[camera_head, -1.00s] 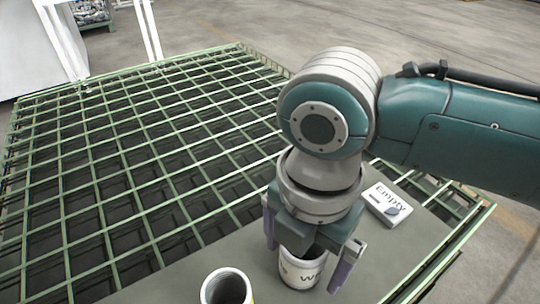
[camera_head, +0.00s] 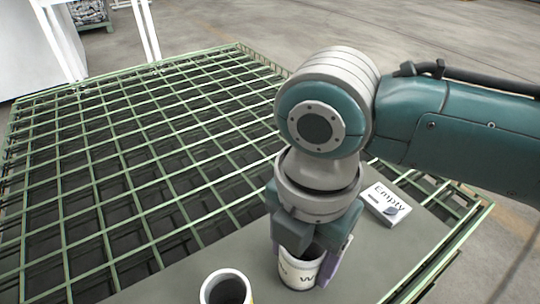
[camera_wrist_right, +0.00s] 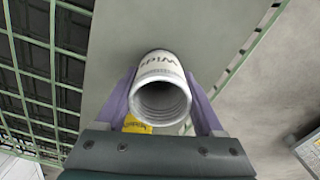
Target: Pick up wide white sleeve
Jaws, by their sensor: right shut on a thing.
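The wide white sleeve (camera_head: 299,271) stands upright on the grey board at the bottom of the head view, with dark lettering on its side. My right gripper (camera_head: 312,262) comes down over it and is shut on it, one finger on each side. In the right wrist view the sleeve (camera_wrist_right: 161,96) sits between the two purple fingers of the right gripper (camera_wrist_right: 163,106), its open ribbed end facing the camera. In the head view my gripper hides part of the sleeve's rim. I cannot tell whether it is lifted off the board. My left gripper is not in view.
A second white sleeve (camera_head: 227,287) with a dark inside stands to the left on the grey board (camera_head: 180,275). A white box marked "Empty" (camera_head: 387,204) lies to the right. A green wire grid (camera_head: 130,150) fills the area behind. A yellow label (camera_wrist_right: 137,125) shows beside the held sleeve.

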